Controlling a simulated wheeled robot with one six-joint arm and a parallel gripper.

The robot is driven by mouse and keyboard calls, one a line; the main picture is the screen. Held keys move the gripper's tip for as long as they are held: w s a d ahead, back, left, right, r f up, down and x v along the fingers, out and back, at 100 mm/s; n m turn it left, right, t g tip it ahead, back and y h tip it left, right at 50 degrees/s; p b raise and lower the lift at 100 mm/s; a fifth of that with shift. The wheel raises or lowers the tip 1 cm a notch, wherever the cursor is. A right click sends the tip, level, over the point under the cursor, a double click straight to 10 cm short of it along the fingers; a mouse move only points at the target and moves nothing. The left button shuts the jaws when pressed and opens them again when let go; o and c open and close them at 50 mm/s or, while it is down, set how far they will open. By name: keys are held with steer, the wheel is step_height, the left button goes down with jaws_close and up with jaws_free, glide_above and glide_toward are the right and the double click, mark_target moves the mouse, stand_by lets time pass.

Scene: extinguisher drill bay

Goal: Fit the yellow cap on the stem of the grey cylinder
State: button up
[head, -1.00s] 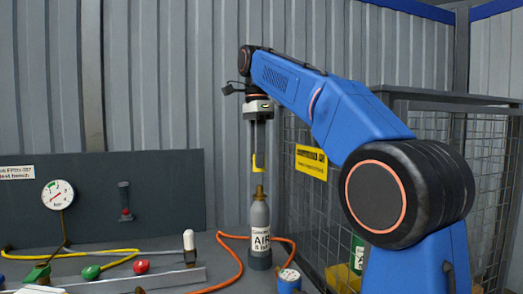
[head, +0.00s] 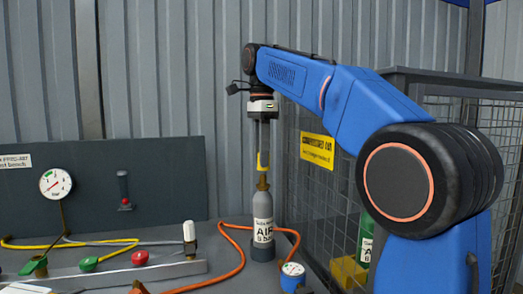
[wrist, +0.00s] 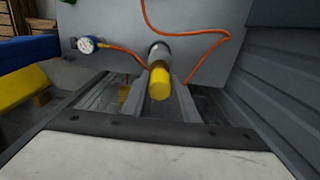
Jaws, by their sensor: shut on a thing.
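The grey cylinder (head: 263,207) stands upright on the bench in a dark base, with a white AIR label and a brass stem (head: 262,184) on top. My gripper (head: 263,155) points straight down over it, its long fingers shut on the yellow cap (head: 262,164). The cap's lower edge meets the top of the stem in the head view; I cannot tell whether it is around the stem or just on it.
An orange hose (head: 232,262) curves around the cylinder's foot. A blue gauge (head: 292,275) stands front right of it. A rail (head: 130,272) with coloured fittings and a white-topped post (head: 189,232) lies left. A wire mesh cage (head: 310,190) stands close on the right.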

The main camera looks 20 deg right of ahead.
steer(key=shift+a+f, duration=0.1)
steer(key=shift+f, duration=2.15)
stand_by(2.2)
steer(key=o, duration=1.1)
steer(key=shift+o, duration=0.2)
